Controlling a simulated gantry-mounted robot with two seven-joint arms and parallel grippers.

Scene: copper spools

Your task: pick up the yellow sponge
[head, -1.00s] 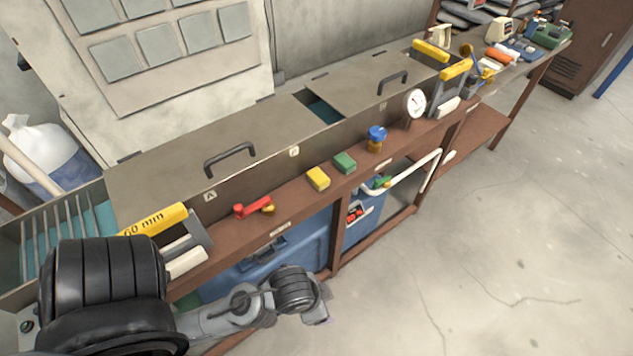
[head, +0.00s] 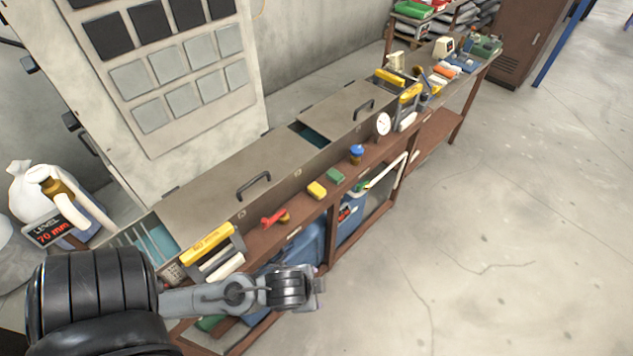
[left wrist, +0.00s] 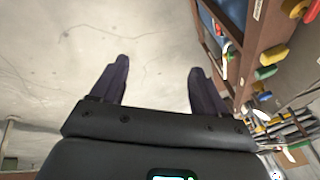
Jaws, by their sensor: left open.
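The yellow sponge (head: 317,190) lies on the brown front ledge of the long bench in the head view, beside a green sponge (head: 335,176). It also shows in the left wrist view (left wrist: 273,55), at the upper right beyond the right-hand finger. My left gripper (head: 318,290) is in front of and below the ledge, apart from the sponge. In the left wrist view its two dark fingers (left wrist: 157,75) are wide apart with nothing between them but floor behind. My right gripper is not in view.
On the ledge, a red-handled valve (head: 273,219) lies left of the sponge and a blue-capped part (head: 356,153) stands to the right. A yellow-topped frame (head: 207,243) is near my arm. A white pipe (head: 388,171) sticks out below the ledge. The floor (head: 480,220) in front is clear.

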